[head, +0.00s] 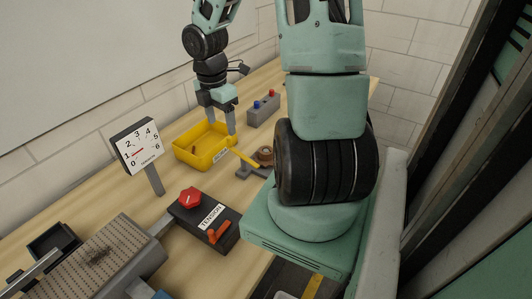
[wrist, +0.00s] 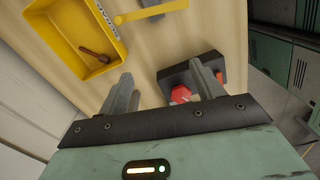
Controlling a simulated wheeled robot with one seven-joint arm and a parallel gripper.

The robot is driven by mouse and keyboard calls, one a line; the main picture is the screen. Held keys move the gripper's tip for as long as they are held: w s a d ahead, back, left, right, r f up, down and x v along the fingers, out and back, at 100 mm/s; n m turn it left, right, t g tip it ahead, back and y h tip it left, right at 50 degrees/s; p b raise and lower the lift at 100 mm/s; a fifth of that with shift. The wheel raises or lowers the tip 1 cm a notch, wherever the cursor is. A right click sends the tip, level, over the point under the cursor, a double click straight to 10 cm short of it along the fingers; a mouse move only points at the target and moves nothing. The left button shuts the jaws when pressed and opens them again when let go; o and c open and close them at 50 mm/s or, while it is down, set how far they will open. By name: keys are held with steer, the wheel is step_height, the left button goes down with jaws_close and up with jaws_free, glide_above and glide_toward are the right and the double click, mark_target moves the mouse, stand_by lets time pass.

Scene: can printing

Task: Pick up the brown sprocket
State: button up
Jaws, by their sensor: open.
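A brown piece (wrist: 97,55) lies in the yellow bin (wrist: 85,19) in the wrist view; it looks like a long shaft with a wider end. In the head view a small brown patch (head: 194,150) shows inside the bin (head: 207,161). A brown round piece (head: 264,153) stands beside the yellow lever in the head view, partly hidden by my arm. I cannot tell for sure which is the sprocket. My gripper (head: 220,118) is open and empty, above the bin's right side in the head view. Its fingers (wrist: 164,86) are apart in the wrist view.
A yellow lever (head: 244,158) on a grey bracket is right of the bin. A black TENSION box (head: 205,222) with a red knob (head: 190,197) stands nearer. A dial gauge (head: 138,147) is on the left. A grey button box (head: 263,109) is behind. Bare wood lies between.

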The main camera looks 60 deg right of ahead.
steer(key=n+p, duration=0.1)
steer(key=n, duration=0.1)
glide_above(266, 150)
step_height(266, 150, down, 18)
steer(key=shift+f+b, duration=0.15)
steer(key=shift+b, duration=0.95)
steer(key=c, duration=1.1)
